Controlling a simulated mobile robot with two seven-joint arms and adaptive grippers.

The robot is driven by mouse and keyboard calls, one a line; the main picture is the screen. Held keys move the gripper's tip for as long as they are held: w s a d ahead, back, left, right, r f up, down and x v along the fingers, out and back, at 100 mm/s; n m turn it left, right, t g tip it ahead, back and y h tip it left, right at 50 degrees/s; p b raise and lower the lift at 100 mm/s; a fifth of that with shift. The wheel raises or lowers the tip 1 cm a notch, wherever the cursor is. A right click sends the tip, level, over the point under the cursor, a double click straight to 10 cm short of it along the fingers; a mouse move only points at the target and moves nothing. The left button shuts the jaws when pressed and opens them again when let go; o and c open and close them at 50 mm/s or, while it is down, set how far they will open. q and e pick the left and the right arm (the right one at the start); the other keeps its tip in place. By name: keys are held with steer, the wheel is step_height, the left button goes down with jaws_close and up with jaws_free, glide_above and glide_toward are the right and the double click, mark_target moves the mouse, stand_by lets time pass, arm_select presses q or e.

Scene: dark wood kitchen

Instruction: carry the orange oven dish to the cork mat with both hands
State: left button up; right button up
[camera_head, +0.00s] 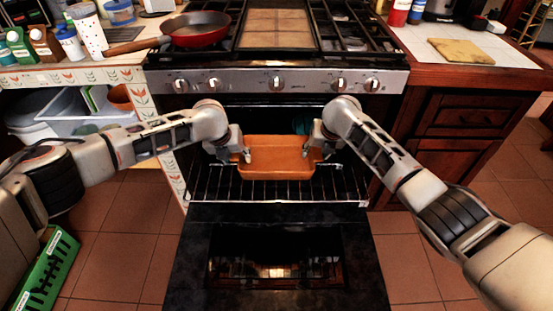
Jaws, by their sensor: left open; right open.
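The orange oven dish (276,158) sits level on the pulled-out wire rack (345,190) of the open oven. My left gripper (241,154) is open at the dish's left end. My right gripper (318,151) is open at its right end. Both fingertips are close to the dish's ends; I cannot tell whether they touch it. A flat tan mat (460,51), which looks like the cork mat, lies bare on the tiled counter to the right of the stove.
The oven door (190,265) hangs open below the rack. A red pan (197,30) sits on the left burners, its handle over the left counter. A tan tiled panel (274,28) covers the stove's middle. Bottles (45,43) crowd the left counter. A green crate (48,268) stands lower left.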

arm_select(q)
jaws_close()
arm_select(e)
jaws_close()
arm_select(q)
steer(key=shift+r, duration=0.15)
arm_select(e)
steer(key=shift+w+r, duration=0.1)
